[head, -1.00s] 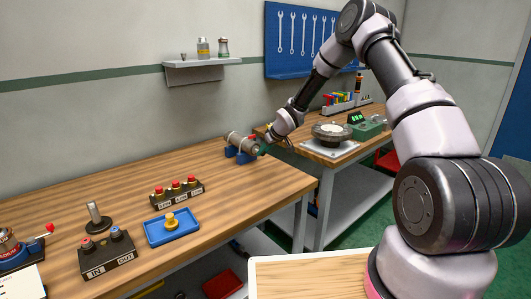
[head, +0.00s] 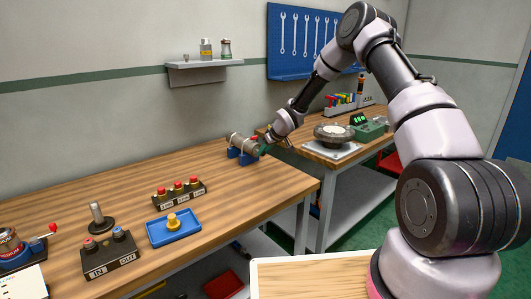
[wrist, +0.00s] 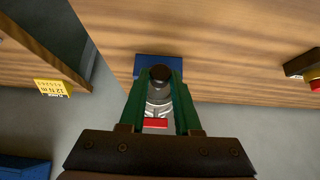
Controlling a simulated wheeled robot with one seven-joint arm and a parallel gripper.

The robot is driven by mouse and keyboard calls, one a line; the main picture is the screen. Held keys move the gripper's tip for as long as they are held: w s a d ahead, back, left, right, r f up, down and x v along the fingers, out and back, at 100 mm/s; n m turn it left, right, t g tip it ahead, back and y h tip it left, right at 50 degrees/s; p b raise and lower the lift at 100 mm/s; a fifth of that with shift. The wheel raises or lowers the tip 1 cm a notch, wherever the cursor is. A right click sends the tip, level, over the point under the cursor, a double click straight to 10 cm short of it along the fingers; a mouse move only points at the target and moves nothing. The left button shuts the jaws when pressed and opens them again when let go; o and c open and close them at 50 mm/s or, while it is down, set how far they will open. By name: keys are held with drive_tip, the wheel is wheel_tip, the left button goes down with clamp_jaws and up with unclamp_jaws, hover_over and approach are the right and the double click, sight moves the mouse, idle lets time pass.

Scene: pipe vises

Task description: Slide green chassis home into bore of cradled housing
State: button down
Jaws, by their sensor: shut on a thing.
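The housing (head: 240,142) is a grey cylinder lying on its side in a blue cradle (head: 238,156) near the far edge of the left bench. A patch of green, the green chassis (head: 263,149), shows at the housing's right end, in line with it. My gripper (head: 268,144) is at that end, shut on the chassis. In the wrist view two long green sides (wrist: 183,105) flank a grey metal part with a dark round end, and a red bar lies nearer the camera. The bore is hidden, so I cannot tell how deep the chassis sits.
A button box (head: 179,190), a blue tray (head: 173,228) with a yellow piece, and an IN/OUT box (head: 109,255) stand nearer on the bench. A second bench on the right carries a round fixture (head: 333,134) and a green device (head: 370,127). Bare wood surrounds the cradle.

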drive_tip(key=shift+w+a, duration=0.15)
drive_tip(key=shift+w, duration=0.05)
drive_tip(key=c, duration=0.5)
unclamp_jaws()
drive_tip(key=s+d+r+m+h, duration=0.1)
drive_tip(key=s+d+r+m, duration=0.1)
drive_tip(key=s+d+r, duration=0.6)
drive_tip(key=s+d+r+m+h, duration=0.1)
drive_tip(key=s+d+r+h, duration=0.1)
drive_tip(key=s+r, duration=0.65)
drive_tip(key=s+d+r+m+h, duration=0.15)
drive_tip(key=s+d+r, duration=0.3)
drive_tip(key=r, duration=0.85)
drive_tip(key=s+d+r+m, duration=0.1)
drive_tip(key=s+r+m, duration=0.1)
drive_tip(key=s, duration=0.6)
drive_tip(key=s+d+r+m+y, duration=0.1)
drive_tip(key=s+r+m, duration=0.1)
drive_tip(key=s, duration=0.7)
drive_tip(key=s+d+r+m+y, duration=0.1)
drive_tip(key=s+r+m, duration=0.2)
drive_tip(key=s, duration=0.6)
drive_tip(key=shift+d+r+t, duration=0.3)
drive_tip(key=shift+r, duration=0.2)
